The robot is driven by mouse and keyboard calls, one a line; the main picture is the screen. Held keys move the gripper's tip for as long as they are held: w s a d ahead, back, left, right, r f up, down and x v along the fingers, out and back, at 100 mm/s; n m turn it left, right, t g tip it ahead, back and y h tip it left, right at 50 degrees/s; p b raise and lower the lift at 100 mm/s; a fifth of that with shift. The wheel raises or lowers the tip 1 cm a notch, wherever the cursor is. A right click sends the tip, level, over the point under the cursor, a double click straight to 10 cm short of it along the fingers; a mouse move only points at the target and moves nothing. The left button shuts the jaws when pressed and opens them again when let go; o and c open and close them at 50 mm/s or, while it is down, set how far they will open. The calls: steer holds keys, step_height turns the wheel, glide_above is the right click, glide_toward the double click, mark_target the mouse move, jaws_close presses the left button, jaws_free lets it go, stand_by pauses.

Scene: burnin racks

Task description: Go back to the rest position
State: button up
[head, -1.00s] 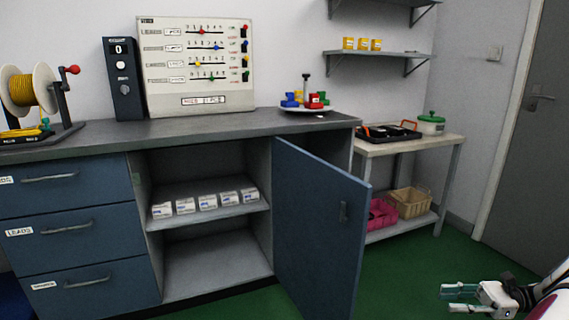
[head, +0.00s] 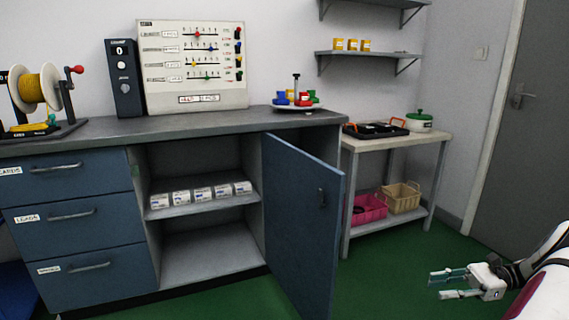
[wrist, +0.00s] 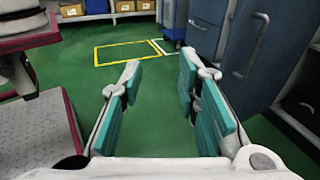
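My gripper (head: 449,284) is at the lower right of the head view, low over the green floor. Its two teal-padded fingers are apart and nothing is between them. The wrist view also shows the gripper (wrist: 160,95) open and empty, with green floor beyond the fingers. The gripper is apart from the workbench and the open cabinet door.
A blue cabinet door (head: 300,225) stands open under the grey workbench (head: 200,122). Small white boxes (head: 203,194) line the shelf inside. A side table (head: 398,145) holds a black tray (head: 375,129). Yellow floor markings (wrist: 125,53) lie on clear green floor (wrist: 160,75).

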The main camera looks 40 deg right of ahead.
steer(key=w+a+r+n+g, duration=0.3)
steer(key=w+a+r+g, duration=0.25)
steer(key=w+r, duration=0.2)
steer(key=w+a+r+n+g+h, duration=0.35)
steer(key=a+r, duration=0.35)
steer(key=a, duration=0.3)
steer(key=w+a+r+n+g+h, duration=0.25)
steer(key=a+r+n, duration=0.35)
steer(key=a, duration=0.5)
steer(key=s+a+r+n+g+h, duration=0.1)
steer(key=s+a+r+n+h, duration=0.2)
steer(key=a, duration=0.4)
steer(key=s+a+r+n+h, duration=0.2)
steer(key=s+a, duration=0.2)
steer(key=a, duration=0.4)
steer(key=s+a+f+n+t+h, duration=0.35)
steer(key=s+n, duration=0.35)
steer(key=s, duration=0.5)
step_height(320, 180, up, 31)
steer(key=t+p, duration=0.3)
steer(key=p, duration=2.7)
steer(key=shift+a, duration=0.2)
steer(key=shift+s+f+y, duration=0.15)
steer(key=shift+y, duration=0.1)
